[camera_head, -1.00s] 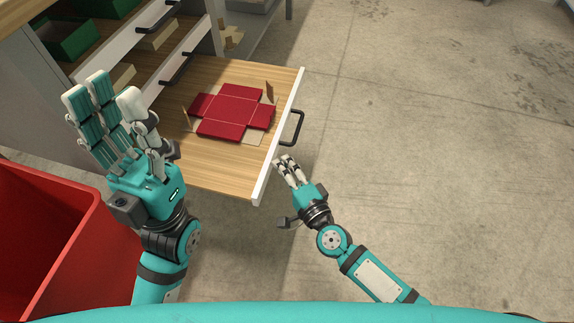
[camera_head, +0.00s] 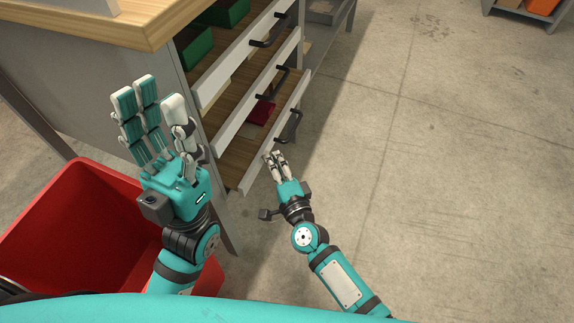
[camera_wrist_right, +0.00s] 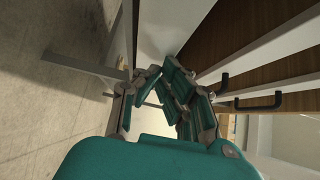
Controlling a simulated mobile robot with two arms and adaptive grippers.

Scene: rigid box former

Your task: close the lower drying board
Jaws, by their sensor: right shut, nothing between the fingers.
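The lower drying board is a wooden drawer with a white front (camera_head: 252,173) and a dark handle (camera_head: 290,126). It sits mostly inside the cabinet; a strip of its wood shows behind the front. Part of a red box blank (camera_head: 262,112) on it is visible, the rest hidden under the board above. My right gripper (camera_head: 274,157) is shut and empty, its fingertips at the outer face of the lower front, below the handle; contact is unclear. It also shows in the right wrist view (camera_wrist_right: 178,88). My left gripper (camera_head: 150,100) is open and empty, raised left of the boards.
Two more white-fronted boards with handles, including the middle one (camera_head: 240,112), lie above. Green boxes (camera_head: 197,46) sit in the upper part. A red bin (camera_head: 85,225) stands at lower left. The floor (camera_head: 450,190) to the right is clear.

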